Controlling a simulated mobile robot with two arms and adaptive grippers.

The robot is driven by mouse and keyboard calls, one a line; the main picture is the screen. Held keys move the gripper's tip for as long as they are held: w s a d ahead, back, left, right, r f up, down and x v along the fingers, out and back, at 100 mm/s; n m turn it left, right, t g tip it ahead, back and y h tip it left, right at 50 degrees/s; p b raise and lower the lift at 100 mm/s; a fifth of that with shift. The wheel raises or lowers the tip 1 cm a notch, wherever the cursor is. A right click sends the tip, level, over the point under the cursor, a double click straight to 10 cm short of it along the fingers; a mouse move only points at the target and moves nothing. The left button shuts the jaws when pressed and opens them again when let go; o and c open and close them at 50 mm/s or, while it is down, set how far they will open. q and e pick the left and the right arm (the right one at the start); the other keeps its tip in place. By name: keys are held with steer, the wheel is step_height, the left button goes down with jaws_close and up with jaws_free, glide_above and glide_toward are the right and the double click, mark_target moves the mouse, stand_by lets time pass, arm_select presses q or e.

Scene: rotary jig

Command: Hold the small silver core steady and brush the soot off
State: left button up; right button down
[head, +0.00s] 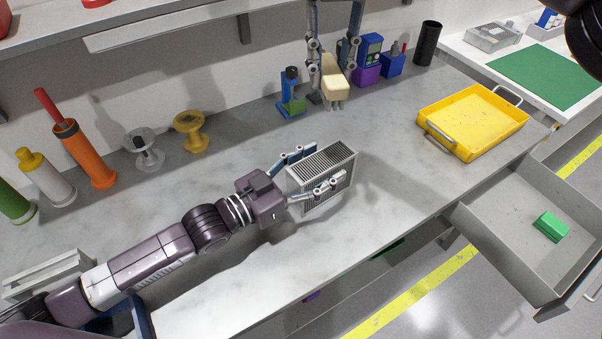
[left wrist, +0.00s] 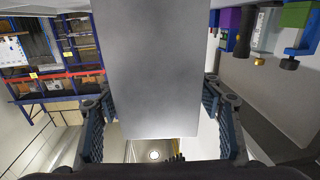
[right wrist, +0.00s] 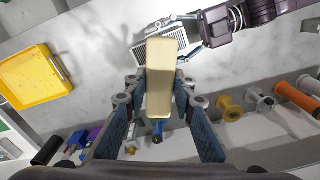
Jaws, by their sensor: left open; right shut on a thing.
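The silver core (head: 322,178) is a finned box standing on the grey bench, with dark slots on its top and side. I cannot tell soot from shadow in the slots. My left gripper (head: 327,166) is open, its fingers on either side of the core. In the left wrist view the core's plain grey face (left wrist: 155,70) fills the middle between the fingers. My right gripper (head: 333,62) is shut on a cream block, seemingly the brush (head: 335,90), above the back of the bench, apart from the core. In the right wrist view the brush (right wrist: 160,80) partly covers the core (right wrist: 146,62).
Behind the brush stand a blue-green device (head: 291,95), a purple-blue device (head: 368,62) and a black cylinder (head: 427,44). Spools (head: 190,130) and an orange tube (head: 84,155) stand left. A yellow tray (head: 473,120) lies right, above an open drawer (head: 510,240). The bench around the core is clear.

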arm_select(q)
steer(key=shift+x, duration=0.9)
steer(key=c, duration=1.5)
